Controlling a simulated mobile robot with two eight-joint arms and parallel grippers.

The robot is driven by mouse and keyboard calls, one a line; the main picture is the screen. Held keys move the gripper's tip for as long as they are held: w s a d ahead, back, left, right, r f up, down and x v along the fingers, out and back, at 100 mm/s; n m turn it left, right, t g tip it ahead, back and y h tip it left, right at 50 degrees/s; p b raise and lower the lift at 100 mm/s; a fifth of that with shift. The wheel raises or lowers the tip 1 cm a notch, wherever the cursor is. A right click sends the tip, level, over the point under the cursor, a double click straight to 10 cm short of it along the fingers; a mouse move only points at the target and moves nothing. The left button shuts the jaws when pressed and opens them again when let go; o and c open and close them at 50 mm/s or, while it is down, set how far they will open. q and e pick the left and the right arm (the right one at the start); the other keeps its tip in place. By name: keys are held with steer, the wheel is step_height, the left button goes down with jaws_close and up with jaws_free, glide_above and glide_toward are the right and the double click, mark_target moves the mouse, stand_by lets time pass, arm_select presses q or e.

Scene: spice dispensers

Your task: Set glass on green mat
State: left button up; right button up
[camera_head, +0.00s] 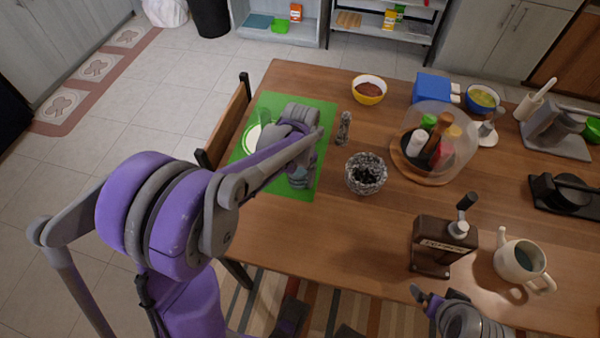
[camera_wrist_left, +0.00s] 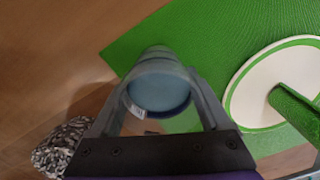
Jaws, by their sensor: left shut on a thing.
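The green mat (camera_head: 270,103) lies at the left end of the wooden table, and it fills much of the left wrist view (camera_wrist_left: 215,35). My left gripper (camera_head: 299,180) is over the mat's near right part, shut on a clear bluish glass (camera_wrist_left: 158,88). In the wrist view the glass sits between the two fingers, with its round opening facing the camera. The arm hides much of it in the head view, and I cannot tell whether its base touches the mat. My right gripper (camera_head: 438,300) is at the table's near edge; its finger opening is unclear.
A speckled bowl (camera_head: 366,174) and a shaker (camera_head: 344,128) stand right of the mat.

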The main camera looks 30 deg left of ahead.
arm_select(q)
steer(key=o, duration=1.6)
steer(key=shift+c, duration=0.2)
steer(key=shift+r, duration=0.35)
step_height(320, 180, up, 11)
steer(key=p, duration=0.2)
steer(key=s+d+f+n+t, duration=0.1)
steer(key=s+d+f+t, duration=0.1)
steer(key=s, duration=0.6)
steer(key=s+d+f+n+t, duration=0.1)
steer(key=s+d+t, duration=0.2)
steer(key=s, duration=0.6)
steer(key=shift+d+f, duration=0.35)
steer(key=shift+d, duration=0.05)
steer(key=shift+r, duration=0.1)
